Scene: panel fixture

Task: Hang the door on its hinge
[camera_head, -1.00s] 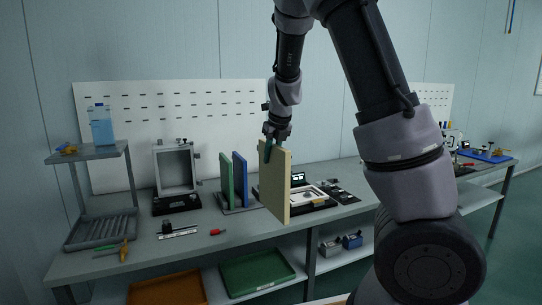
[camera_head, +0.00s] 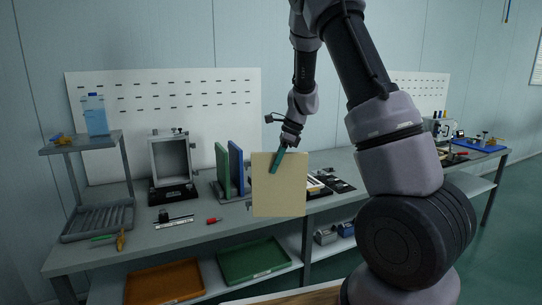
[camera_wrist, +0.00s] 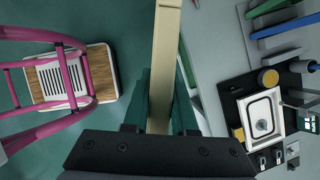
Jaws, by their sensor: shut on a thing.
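A cream rectangular door panel (camera_head: 279,195) hangs upright in front of the bench, its broad face toward the head camera. My gripper (camera_head: 279,158) is shut on the panel near its top edge. In the wrist view the panel (camera_wrist: 165,50) shows edge-on between my gripper's fingers (camera_wrist: 160,100). A grey upright frame (camera_head: 172,162) with an open middle stands on a black base at the left of the bench. Small knobs show at its upper right side; hinge details are too small to tell.
A green panel (camera_head: 223,168) and a blue panel (camera_head: 237,167) stand in a rack between the frame and the held panel. A grey shelf (camera_head: 85,147) with a bottle (camera_head: 95,115) is at far left. A small red-handled tool (camera_head: 214,221) lies on the bench (camera_head: 190,237).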

